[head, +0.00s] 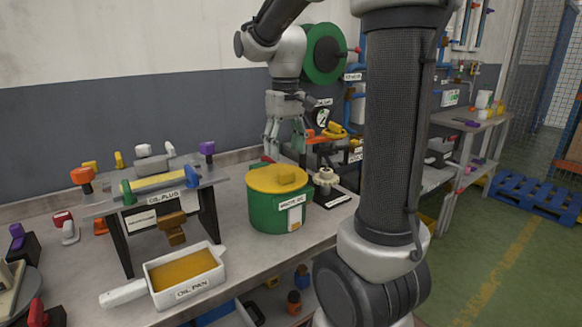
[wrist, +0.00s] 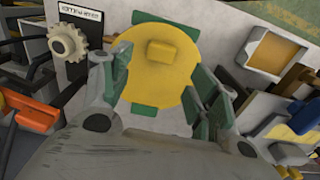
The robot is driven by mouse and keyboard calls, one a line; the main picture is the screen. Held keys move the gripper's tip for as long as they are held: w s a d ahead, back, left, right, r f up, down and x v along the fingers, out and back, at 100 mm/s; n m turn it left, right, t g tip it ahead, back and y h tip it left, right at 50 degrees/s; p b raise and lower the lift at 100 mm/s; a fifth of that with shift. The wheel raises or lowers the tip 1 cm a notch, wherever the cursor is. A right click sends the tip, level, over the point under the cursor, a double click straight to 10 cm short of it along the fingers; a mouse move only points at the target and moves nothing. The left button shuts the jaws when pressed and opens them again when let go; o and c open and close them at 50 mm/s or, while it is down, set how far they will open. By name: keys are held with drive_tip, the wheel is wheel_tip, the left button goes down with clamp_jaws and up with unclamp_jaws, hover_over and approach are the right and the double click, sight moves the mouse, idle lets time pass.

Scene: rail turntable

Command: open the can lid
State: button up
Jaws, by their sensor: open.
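The can (head: 262,212) is a green drum with a white label on its front, standing on the grey bench in the middle of the head view. Its yellow lid (head: 262,180) lies flat on top and has a raised yellow block handle (head: 286,174). In the wrist view the lid (wrist: 160,85) is below my gripper, with the handle (wrist: 163,53) near its far side and green tabs at its rim. My gripper (head: 284,150) is open and empty, pointing down above and behind the lid. Its fingers show at both sides of the lid in the wrist view.
An oil pan (head: 188,292) with amber content stands at the front left, beside the oil plug stand (head: 160,188) with coloured knobs. A gear (wrist: 68,42) on a dark plate is close to the can. A green wheel (head: 325,54) is on the wall behind.

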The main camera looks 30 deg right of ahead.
sight(286, 172)
drive_tip(key=shift+s+d+r, duration=0.1)
drive_tip(key=shift+s, duration=0.05)
wheel_tip(286, 172, down, 7)
drive_tip(key=shift+s+f, duration=0.1)
drive_tip(key=shift+f, duration=0.05)
drive_tip(key=shift+c, duration=0.4)
clamp_jaws()
